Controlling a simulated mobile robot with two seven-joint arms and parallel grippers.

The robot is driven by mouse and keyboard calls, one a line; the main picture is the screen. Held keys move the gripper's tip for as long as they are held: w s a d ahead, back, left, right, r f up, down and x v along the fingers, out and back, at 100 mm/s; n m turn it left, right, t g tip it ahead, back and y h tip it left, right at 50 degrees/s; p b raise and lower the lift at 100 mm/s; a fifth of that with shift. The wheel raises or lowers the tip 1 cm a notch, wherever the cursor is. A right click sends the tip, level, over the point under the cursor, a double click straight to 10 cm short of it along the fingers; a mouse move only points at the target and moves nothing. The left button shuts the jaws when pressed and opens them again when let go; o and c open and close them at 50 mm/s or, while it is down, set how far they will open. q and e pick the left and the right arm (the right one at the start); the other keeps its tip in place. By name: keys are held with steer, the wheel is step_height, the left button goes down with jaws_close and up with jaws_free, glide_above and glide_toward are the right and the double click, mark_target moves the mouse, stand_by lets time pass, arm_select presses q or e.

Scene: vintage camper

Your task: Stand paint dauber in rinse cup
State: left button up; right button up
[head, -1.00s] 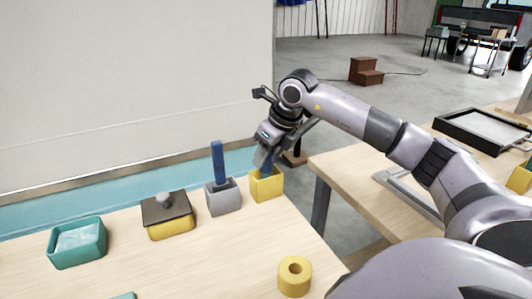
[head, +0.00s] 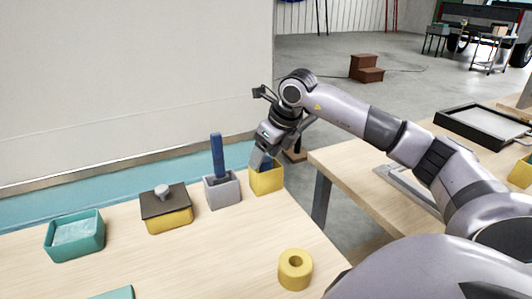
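A blue upright handle, like a dauber's (head: 217,156), stands in a grey square cup (head: 223,192) on the near table. A yellow square cup (head: 267,180) stands just right of it. My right gripper (head: 261,161) points down at the yellow cup's opening, with its fingertips at the rim. A little blue shows beside the fingers, probably another handle in the yellow cup; the fingers mostly hide it. I cannot tell whether they are closed on it. Neither cup is labelled, so I cannot tell which is the rinse cup. My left gripper is out of view.
A dark-lidded yellow box (head: 167,209) and a teal tub (head: 75,236) stand to the left. A yellow ring (head: 295,268) lies near the front right. A teal thing (head: 112,293) shows at the bottom edge. Bare wood lies between them. A second table stands at right.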

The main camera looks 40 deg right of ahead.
steer(key=v, duration=0.7)
stand_by(0.3)
stand_by(0.8)
